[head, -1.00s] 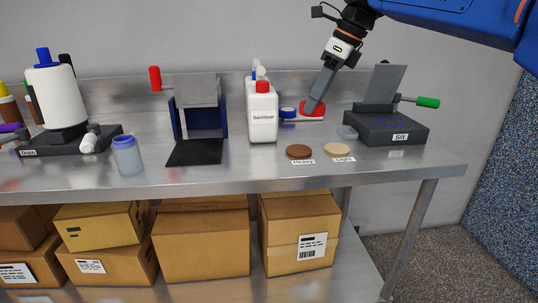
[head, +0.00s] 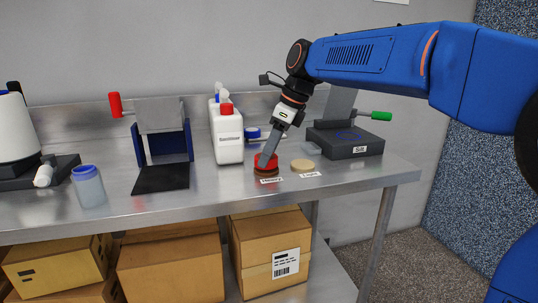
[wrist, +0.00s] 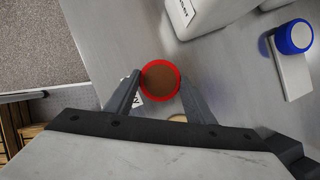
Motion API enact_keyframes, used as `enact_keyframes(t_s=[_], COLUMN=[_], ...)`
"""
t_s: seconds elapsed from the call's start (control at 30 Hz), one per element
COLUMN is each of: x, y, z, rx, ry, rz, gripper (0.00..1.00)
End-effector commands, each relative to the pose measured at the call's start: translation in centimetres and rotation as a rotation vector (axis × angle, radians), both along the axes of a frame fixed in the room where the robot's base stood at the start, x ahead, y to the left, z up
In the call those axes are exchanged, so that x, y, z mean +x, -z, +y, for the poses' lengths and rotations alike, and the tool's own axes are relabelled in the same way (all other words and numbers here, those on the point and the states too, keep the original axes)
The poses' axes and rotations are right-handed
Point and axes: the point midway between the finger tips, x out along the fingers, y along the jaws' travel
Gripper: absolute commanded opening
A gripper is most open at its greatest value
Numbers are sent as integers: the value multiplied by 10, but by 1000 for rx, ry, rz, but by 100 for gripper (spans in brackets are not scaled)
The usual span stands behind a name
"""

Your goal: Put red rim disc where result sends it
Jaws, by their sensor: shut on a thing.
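The red rim disc (head: 265,160) has a red rim and a brown middle, which shows in the wrist view (wrist: 160,79). My gripper (head: 263,160) is shut on it, with one finger on each side of the disc in the wrist view. The disc is at the brown round pad (head: 266,173) labelled Heavy, directly over it in the head view. I cannot tell whether it touches the pad. The pale tan pad (head: 302,165) labelled Light lies empty just to the right.
A white sanitiser bottle (head: 227,138) stands close on the left. A blue-capped item (head: 252,133) sits behind on a pale strip. A lidded blue box (head: 163,140) stands left.

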Motion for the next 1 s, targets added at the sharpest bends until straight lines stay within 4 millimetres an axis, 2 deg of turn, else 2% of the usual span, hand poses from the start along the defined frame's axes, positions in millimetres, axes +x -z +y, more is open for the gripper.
enact_keyframes(t_s=[0.1, 0.43, 0.47, 0.53, 0.83, 1.0], x=[0, 0, 0, 0, 0, -1], y=[8, 10, 11, 10, 10, -1], z=[0, 0, 0, 0, 0, -4], rx=[0, 0, 0, 0, 0, 1], ry=[0, -1, -1, -1, -1, 0], rz=[-1, -1, -1, -1, -1, -1], gripper=[24, 24, 51, 68, 68, 68])
